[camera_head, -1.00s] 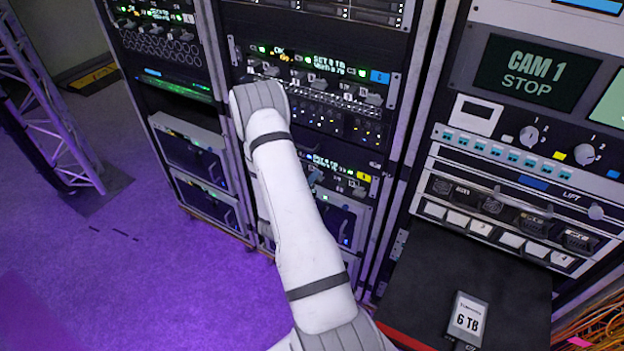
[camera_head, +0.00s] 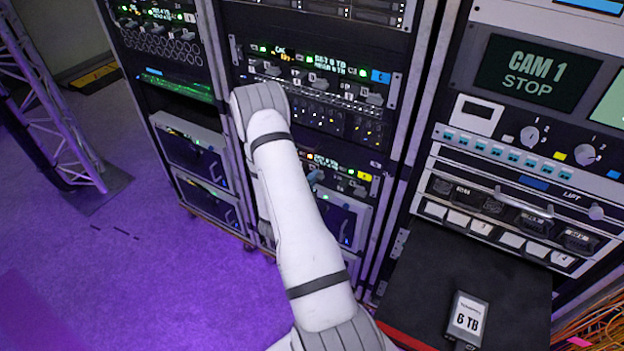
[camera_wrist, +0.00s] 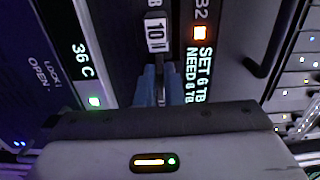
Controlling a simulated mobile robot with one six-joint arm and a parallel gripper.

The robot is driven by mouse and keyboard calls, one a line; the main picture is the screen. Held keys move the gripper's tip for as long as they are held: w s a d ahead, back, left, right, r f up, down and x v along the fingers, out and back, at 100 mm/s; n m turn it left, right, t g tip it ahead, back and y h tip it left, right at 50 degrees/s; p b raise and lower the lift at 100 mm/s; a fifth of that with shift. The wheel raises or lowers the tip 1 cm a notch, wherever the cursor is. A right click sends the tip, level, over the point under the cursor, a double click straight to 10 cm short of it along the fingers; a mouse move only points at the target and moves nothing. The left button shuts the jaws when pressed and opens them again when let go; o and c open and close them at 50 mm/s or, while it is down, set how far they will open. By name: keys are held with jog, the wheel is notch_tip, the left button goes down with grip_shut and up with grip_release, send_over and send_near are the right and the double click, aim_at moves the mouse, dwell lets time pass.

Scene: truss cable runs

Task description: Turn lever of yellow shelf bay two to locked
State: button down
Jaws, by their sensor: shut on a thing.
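The yellow shelf (camera_head: 345,187) is the lower unit in the middle rack, with a yellow tag at its right end; my arm hides much of it. My gripper (camera_head: 315,178) is at its front. In the wrist view my gripper's blue-grey fingers (camera_wrist: 156,86) are shut on a slim dark lever, mostly hidden between them. A "10 TB" label (camera_wrist: 156,34) is just beyond the fingertips. The lever's exact angle cannot be told.
A similar shelf with a blue tag (camera_head: 380,77) is above. A black tray (camera_head: 430,285) at right holds a "6 TB" drive (camera_head: 467,318). A dark handle (camera_wrist: 268,45) stands out right of the fingers.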

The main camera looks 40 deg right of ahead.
jog(key=c, duration=1.6)
grip_release()
jog(key=shift+o, duration=0.2)
jog(key=b+v, duration=0.1)
jog(key=v, duration=0.6)
jog(key=shift+s+a, duration=0.15)
jog(key=shift+a, duration=0.2)
